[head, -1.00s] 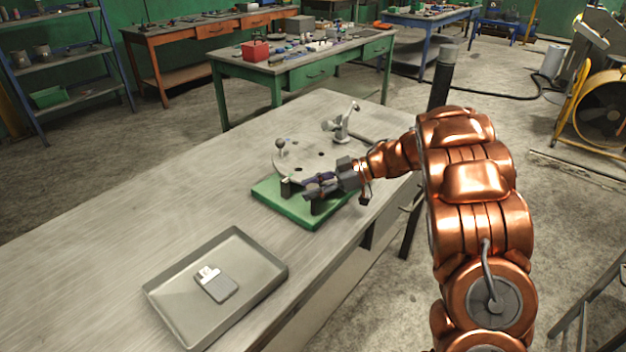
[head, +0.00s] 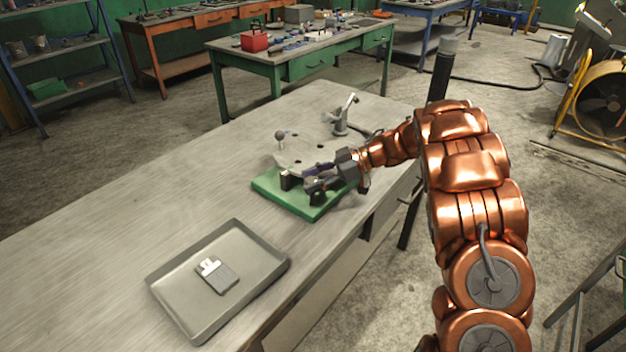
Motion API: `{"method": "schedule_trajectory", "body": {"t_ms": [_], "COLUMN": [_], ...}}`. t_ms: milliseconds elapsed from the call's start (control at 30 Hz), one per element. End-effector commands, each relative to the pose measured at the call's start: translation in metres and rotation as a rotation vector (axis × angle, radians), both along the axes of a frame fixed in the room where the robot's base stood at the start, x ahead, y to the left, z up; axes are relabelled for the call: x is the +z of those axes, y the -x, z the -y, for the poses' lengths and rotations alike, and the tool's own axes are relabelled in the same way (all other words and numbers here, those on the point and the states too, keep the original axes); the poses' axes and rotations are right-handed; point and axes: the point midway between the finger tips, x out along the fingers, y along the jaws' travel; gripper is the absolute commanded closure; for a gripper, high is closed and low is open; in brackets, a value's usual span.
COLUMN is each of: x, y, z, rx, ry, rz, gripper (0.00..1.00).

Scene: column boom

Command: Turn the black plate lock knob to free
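A small black block (head: 290,180) sits at the plate's near left edge. Another black part (head: 317,194) is at the near edge, partly below my gripper. I cannot tell for sure which black part is the lock knob. My gripper (head: 312,178) reaches in from the right, low over the plate's near edge. Its fingers look apart, with nothing clearly held between them. My gripper hides part of the plate and base.
A shallow grey tray (head: 165,300) with a small grey-and-white item (head: 217,275) lies on the near bench. The bench (head: 120,240) left of the green base is clear.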

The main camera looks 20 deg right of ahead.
Motion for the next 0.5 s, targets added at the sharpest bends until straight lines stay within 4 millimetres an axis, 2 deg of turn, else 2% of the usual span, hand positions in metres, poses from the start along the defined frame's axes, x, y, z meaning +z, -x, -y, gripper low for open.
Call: {"method": "schedule_trajectory", "body": {"t_ms": [67,367,500], "x": [-0.0002,-0.0004,0.0026], "y": [0.0003,0.0007,0.0010], "z": [-0.0008,-0.0010,0.0061], "rx": [0.002,0.003,0.002], "ry": [0.000,0.000,0.000], "rz": [-0.001,-0.002,0.000], "gripper": [0.37,0.36,0.36]}}
